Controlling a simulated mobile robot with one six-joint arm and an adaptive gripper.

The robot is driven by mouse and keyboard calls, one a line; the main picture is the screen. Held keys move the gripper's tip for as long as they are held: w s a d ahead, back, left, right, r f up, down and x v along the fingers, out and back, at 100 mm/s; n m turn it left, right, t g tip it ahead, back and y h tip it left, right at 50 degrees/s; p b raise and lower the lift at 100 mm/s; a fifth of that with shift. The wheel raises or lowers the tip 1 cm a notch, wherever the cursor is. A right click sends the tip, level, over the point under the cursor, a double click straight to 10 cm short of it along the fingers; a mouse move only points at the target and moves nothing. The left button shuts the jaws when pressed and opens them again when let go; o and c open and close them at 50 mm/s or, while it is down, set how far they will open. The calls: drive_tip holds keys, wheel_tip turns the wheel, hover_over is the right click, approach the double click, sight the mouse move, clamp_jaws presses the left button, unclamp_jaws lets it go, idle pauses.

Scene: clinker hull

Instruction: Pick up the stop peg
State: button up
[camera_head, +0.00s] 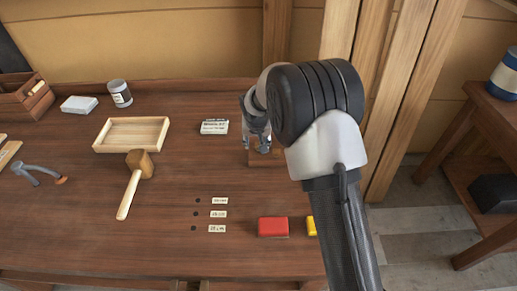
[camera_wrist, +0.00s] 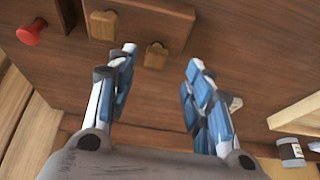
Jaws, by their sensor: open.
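My gripper (camera_head: 256,146) is open over the right part of the bench, above a dark wooden block (camera_head: 280,160) partly hidden by my arm. In the wrist view, my gripper's fingers (camera_wrist: 162,56) are spread and empty. A light wooden peg-like piece (camera_wrist: 155,55) shows between the fingertips at the block's edge. A second similar piece (camera_wrist: 103,25) stands on the block (camera_wrist: 178,22), left of the fingers. A red flared knob-like piece (camera_wrist: 31,32) is farther left. I cannot tell which of these is the stop peg, or whether the fingers touch anything.
A printed card (camera_head: 214,127) is near my gripper. Red (camera_head: 273,227) and yellow (camera_head: 311,226) blocks sit near the front. Three labelled dark holes (camera_head: 195,213) are beside them.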

sight(258, 144)
drive_tip(key=x, duration=0.4)
drive_tip(key=shift+w+d+f+b, duration=0.2)
drive_tip(key=shift+d+f+b, duration=0.05)
drive_tip(key=shift+b, duration=0.1)
drive_tip(key=c, duration=0.8)
